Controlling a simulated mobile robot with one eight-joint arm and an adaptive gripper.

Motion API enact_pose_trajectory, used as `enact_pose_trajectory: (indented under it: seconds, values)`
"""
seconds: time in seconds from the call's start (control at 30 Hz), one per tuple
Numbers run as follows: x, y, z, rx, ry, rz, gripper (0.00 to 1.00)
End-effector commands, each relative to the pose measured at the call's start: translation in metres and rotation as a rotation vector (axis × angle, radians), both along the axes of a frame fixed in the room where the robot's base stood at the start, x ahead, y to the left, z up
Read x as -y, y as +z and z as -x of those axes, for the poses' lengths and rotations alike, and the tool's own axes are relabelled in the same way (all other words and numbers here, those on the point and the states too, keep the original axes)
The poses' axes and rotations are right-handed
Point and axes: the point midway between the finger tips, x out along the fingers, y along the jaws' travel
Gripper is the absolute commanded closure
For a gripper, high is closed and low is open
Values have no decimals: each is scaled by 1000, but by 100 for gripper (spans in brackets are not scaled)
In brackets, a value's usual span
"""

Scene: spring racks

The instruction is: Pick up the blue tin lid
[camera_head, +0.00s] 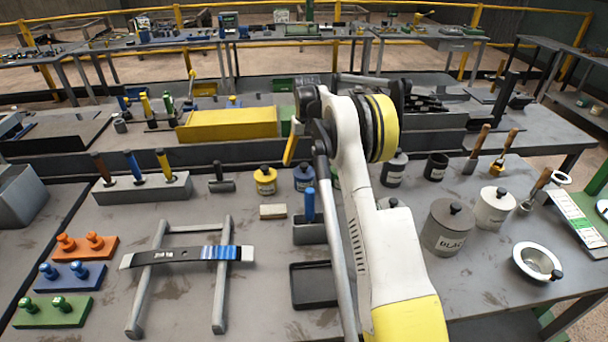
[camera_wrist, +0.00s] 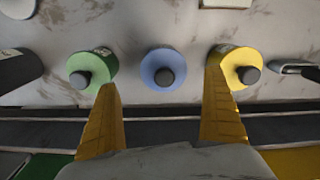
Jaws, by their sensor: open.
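The blue tin lid (camera_wrist: 150,66), round with a dark knob, shows from above in the middle of the wrist view. In the head view the blue tin (camera_head: 304,180) stands at the back of the near table, partly hidden by my arm. My gripper (camera_wrist: 162,76) is open and empty; its two yellow fingers point toward the tins, with the blue lid between them in the picture. The right finger overlaps the edge of the yellow tin lid (camera_wrist: 229,63). The left fingertip is at the lower edge of the green tin lid (camera_wrist: 85,64). Height above the lids is unclear.
The yellow tin (camera_head: 265,183) stands left of the blue one. A yellow bin (camera_head: 228,124) stands behind the row. A grey holder (camera_head: 309,231) with a blue handle is in front. A large grey tin (camera_head: 447,228) and a white tin (camera_head: 492,208) stand right.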

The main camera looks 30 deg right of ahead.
Motion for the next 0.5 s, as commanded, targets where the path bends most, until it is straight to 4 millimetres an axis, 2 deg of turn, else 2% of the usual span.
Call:
enact_pose_trajectory:
  seconds: [0.33, 0.5]
  values:
    - [-5, -47, -5, 0, 0, 0, 2]
    - [-5, -52, -4, 0, 0, 0, 2]
